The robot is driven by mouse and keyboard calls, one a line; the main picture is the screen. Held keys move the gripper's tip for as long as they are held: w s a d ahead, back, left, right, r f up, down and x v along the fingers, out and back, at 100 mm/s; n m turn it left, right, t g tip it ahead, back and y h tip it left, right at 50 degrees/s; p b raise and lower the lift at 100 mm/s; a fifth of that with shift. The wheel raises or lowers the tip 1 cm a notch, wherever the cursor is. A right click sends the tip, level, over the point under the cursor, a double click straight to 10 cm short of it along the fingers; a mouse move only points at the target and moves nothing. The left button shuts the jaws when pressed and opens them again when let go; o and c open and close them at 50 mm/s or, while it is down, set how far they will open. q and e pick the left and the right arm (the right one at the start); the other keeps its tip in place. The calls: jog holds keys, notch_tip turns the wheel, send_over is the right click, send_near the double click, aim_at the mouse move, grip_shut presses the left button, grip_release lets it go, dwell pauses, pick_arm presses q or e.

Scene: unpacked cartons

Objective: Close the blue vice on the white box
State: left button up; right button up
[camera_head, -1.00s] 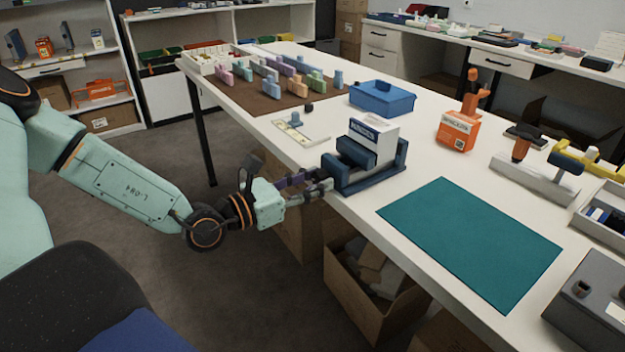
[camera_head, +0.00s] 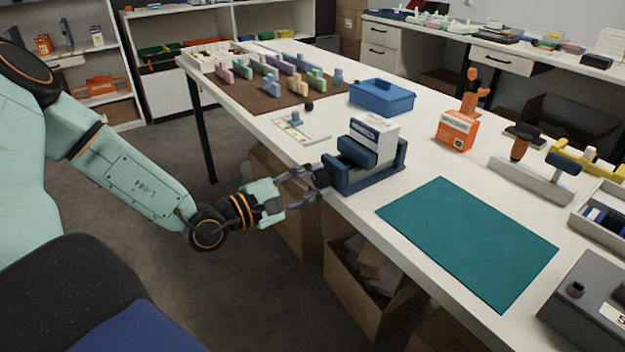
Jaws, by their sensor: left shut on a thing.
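The blue vice (camera_head: 372,179) stands near the left edge of the white table. The white box (camera_head: 377,127) sits upright between its jaws, partly hidden by the near sliding jaw (camera_head: 357,152). I cannot tell whether that jaw touches the box. My left gripper (camera_head: 318,180) is at the vice's left end, over the table's edge, with its fingers shut on the vice's handle, which is mostly hidden by them. My right gripper is out of view.
A teal mat (camera_head: 468,240) lies in front and to the right of the vice. A blue bin (camera_head: 382,97) and an orange-and-white carton (camera_head: 456,130) stand behind it. Open cartons (camera_head: 355,295) stand below the table.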

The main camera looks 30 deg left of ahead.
pick_arm(q)
jog(key=shift+m, duration=1.9)
jog(key=o, duration=1.1)
jog(key=shift+o, duration=0.2)
